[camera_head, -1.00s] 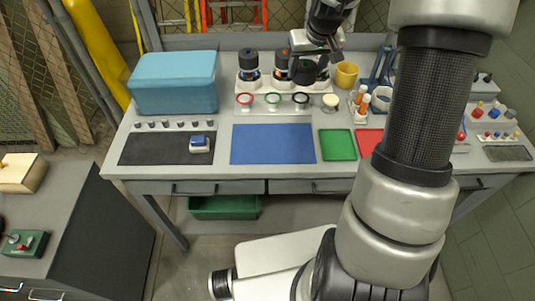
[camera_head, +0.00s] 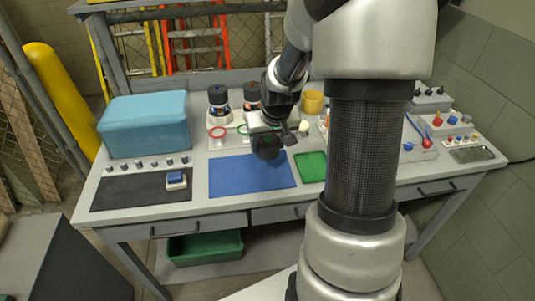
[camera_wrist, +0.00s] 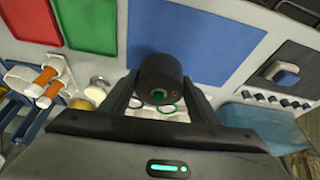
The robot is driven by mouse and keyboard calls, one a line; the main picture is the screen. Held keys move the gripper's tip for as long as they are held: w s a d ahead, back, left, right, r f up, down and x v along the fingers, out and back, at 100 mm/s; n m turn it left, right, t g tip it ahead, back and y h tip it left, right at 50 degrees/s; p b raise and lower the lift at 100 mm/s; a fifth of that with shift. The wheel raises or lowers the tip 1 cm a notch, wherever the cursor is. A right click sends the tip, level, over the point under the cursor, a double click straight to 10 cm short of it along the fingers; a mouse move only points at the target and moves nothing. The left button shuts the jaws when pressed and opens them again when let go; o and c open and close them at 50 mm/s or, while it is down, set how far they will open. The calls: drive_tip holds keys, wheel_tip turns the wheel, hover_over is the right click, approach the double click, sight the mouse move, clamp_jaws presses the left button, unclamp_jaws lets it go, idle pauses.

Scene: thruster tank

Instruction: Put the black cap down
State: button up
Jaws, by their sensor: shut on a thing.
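My gripper (camera_head: 266,138) is shut on the black cap (camera_head: 265,152), a short dark cylinder. In the wrist view the black cap (camera_wrist: 159,73) sits between the two fingers, with a small green spot on its near end. In the head view the cap is over the far middle part of the blue mat (camera_head: 228,178). The blue mat also fills the upper middle of the wrist view (camera_wrist: 215,25). I cannot tell whether the cap touches the mat.
Behind stand two dark-capped jars (camera_head: 218,98). A red ring (camera_head: 217,132) stands before them. A black mat (camera_head: 130,190) with a blue-and-white block (camera_head: 176,180) lies left, a green tray (camera_head: 311,166) right. A teal box (camera_head: 144,124) stands back left. The blue mat's front is clear.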

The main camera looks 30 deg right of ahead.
wheel_tip(320, 180, down, 3)
drive_tip(key=shift+f, duration=0.2)
drive_tip(key=shift+f+b, duration=0.65)
drive_tip(key=shift+b, duration=0.1)
drive_tip(key=o, duration=1)
drive_tip(key=shift+r, duration=0.15)
drive_tip(key=shift+r+p, duration=0.4)
drive_tip(key=shift+p, duration=0.1)
drive_tip(key=p+v, duration=0.2)
drive_tip(key=v, duration=1)
drive_tip(key=shift+a+r, duration=0.1)
drive_tip(key=shift+r, duration=0.05)
